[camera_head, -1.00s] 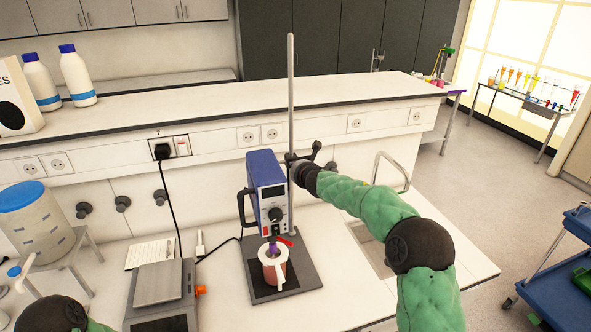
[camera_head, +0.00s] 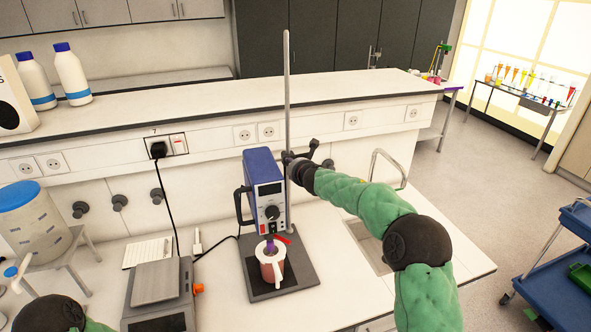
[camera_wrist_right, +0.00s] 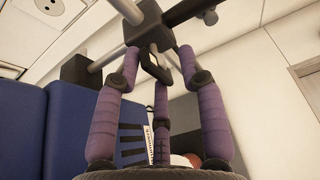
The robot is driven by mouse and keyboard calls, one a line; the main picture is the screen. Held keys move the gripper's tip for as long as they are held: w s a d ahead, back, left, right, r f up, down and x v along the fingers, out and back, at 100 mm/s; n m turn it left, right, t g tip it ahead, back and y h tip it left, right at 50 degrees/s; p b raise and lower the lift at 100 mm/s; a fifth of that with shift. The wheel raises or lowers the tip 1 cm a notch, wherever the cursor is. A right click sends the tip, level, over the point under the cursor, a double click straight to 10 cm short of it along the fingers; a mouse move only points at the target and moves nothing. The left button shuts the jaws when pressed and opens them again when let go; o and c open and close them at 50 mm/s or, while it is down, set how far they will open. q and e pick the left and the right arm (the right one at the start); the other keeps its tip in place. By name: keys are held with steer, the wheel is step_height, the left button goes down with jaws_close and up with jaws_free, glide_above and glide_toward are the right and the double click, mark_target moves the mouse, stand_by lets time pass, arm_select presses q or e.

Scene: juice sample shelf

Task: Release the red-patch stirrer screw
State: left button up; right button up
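The blue stirrer (camera_head: 263,180) stands upright on a dark base plate, its vertical rod (camera_head: 287,100) behind it. A black clamp block (camera_wrist_right: 145,27) joins stirrer and rod. My left gripper is outside the view.
A red and white mug (camera_head: 271,271) stands under the stirrer. A red piece (camera_head: 283,239) shows beside the stirrer's lower end. A balance (camera_head: 158,283) and a blue-lidded container (camera_head: 30,220) stand to the left. A sink lies behind my right arm.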

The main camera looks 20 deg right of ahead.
steer(key=v, duration=1.2)
steer(key=shift+f, duration=0.1)
stand_by(0.4)
